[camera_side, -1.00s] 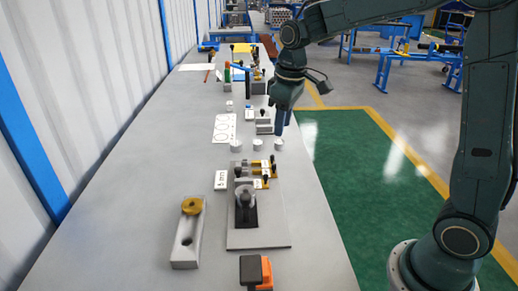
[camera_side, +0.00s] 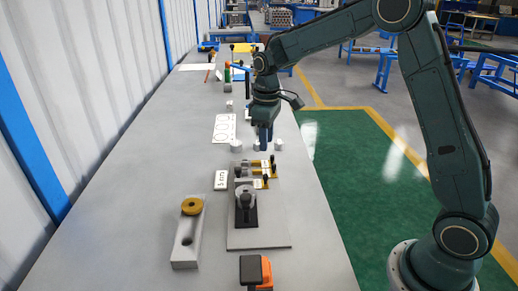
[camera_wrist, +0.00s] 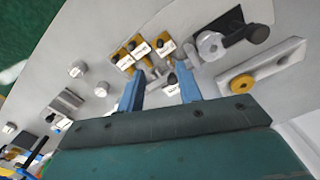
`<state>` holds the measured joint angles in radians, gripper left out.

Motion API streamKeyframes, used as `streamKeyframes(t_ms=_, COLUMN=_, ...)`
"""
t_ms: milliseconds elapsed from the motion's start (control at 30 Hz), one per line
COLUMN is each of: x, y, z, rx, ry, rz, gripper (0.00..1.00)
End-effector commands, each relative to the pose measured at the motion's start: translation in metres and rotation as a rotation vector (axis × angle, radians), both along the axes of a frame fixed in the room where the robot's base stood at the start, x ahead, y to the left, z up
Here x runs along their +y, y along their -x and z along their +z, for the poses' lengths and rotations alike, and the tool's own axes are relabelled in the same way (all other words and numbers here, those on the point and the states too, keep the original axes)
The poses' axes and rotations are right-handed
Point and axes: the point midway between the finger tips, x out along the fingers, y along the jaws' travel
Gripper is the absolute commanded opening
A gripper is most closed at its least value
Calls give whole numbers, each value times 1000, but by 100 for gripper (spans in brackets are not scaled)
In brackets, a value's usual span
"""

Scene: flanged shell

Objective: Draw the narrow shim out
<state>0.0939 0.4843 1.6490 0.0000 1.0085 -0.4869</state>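Several brass-coloured shims with white labels and dark knobs sit in a group. They show in the side view (camera_side: 258,172) and the wrist view (camera_wrist: 124,61). The labels are too small to read, so I cannot tell which shim is the narrow one. A grey cylindrical part (camera_side: 244,196), perhaps the shell, stands on a dark block in front of them, and it also shows in the wrist view (camera_wrist: 210,44). My gripper (camera_side: 264,143) points down just behind the shims. In the wrist view my blue fingers (camera_wrist: 160,72) are apart, with nothing clearly held between them.
A grey bar (camera_side: 186,241) with a brass ring (camera_side: 192,206) lies at the front left. Small white cylinders (camera_side: 236,146) are near my gripper. An orange and black item (camera_side: 266,271) is at the front edge.

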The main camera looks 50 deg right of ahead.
Motion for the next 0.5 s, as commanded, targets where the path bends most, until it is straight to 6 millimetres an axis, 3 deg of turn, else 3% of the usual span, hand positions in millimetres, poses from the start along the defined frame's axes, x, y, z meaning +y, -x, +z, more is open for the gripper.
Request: streamKeyframes(t_ms=500, x=0, y=1, z=-69, rx=4, ry=-1, rz=0, gripper=35)
